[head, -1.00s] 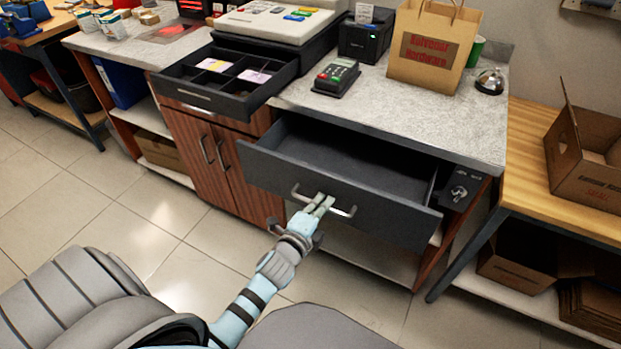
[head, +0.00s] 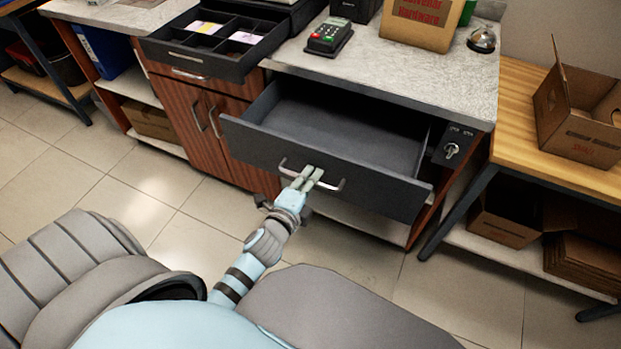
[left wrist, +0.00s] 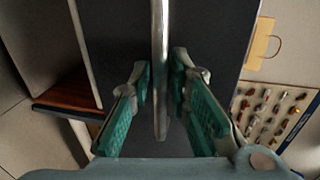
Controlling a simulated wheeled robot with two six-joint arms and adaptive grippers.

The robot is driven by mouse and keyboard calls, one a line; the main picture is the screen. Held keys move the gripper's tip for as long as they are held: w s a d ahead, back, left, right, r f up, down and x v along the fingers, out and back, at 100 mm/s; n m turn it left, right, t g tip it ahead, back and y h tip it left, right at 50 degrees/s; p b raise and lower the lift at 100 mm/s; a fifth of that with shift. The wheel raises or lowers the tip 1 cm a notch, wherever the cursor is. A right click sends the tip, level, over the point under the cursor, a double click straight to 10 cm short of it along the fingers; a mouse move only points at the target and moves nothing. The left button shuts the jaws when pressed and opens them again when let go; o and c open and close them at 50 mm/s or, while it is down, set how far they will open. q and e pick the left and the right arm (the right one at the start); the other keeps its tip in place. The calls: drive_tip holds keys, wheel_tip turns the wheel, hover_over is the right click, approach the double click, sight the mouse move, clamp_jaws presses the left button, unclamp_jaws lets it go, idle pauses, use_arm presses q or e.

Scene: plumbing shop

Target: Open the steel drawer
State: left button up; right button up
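The steel drawer (head: 330,165) is a wide dark grey drawer under the counter. It stands well out, and its open inside looks empty. A pale bar handle (head: 334,187) runs across its front. My left gripper (head: 308,176) is at the middle of this handle. In the left wrist view, the bar (left wrist: 160,60) runs between the two green-padded fingers (left wrist: 160,85), which are closed in on either side of it. Exact finger contact is hard to see. My right gripper is in neither current view.
A smaller open till drawer (head: 225,68) juts out at left above wooden cabinet doors (head: 215,125). The countertop (head: 400,85) holds a card terminal (head: 329,36), a paper bag (head: 420,25) and a bell (head: 481,40). A wooden bench (head: 510,130) stands at right. Tiled floor (head: 150,210) is clear in front.

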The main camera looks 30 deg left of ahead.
use_arm(q)
drive_tip(key=v, duration=1.2)
drive_tip(key=s+f+n+g, duration=0.3)
drive_tip(key=s+f+n, duration=0.1)
drive_tip(key=f, duration=0.6)
drive_tip(key=s+f+n+g, duration=0.3)
drive_tip(key=s+f, duration=0.1)
drive_tip(key=f, duration=0.5)
drive_tip(key=s+a+f+n+g, duration=0.3)
drive_tip(key=s+f+n+g, duration=0.5)
drive_tip(key=s+f, duration=1.1)
drive_tip(key=shift+s+f+n+h, duration=0.15)
drive_tip(key=shift+s+n+h, duration=0.3)
drive_tip(key=shift+n, duration=0.35)
